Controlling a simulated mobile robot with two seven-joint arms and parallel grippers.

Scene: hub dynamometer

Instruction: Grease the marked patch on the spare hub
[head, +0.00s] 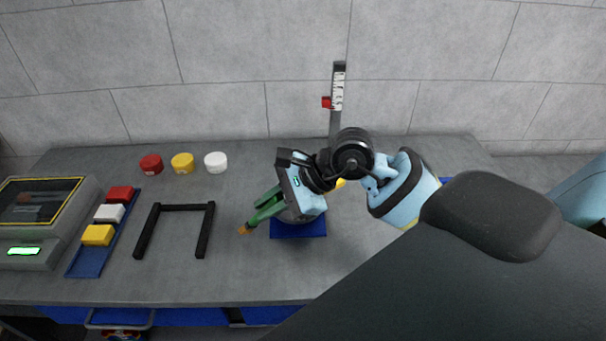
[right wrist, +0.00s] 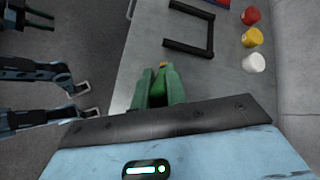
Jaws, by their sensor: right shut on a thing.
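My right gripper (head: 262,207) reaches down and left over the bench, its green fingers low beside a blue mat (head: 298,230). It is shut on a small tool with an orange tip (head: 244,230), mostly hidden between the fingers. In the right wrist view the orange tip (right wrist: 162,64) shows just past the fingers (right wrist: 159,84). I cannot make out the spare hub or its marked patch; my gripper and wrist cover most of the space above the mat.
Red (head: 151,165), yellow (head: 182,163) and white (head: 216,162) round pots stand at the back. A black open frame (head: 146,231), a blue tray (head: 87,262) with coloured blocks and a grey device (head: 42,252) are left. An upright scale (head: 338,90) stands behind my wrist.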

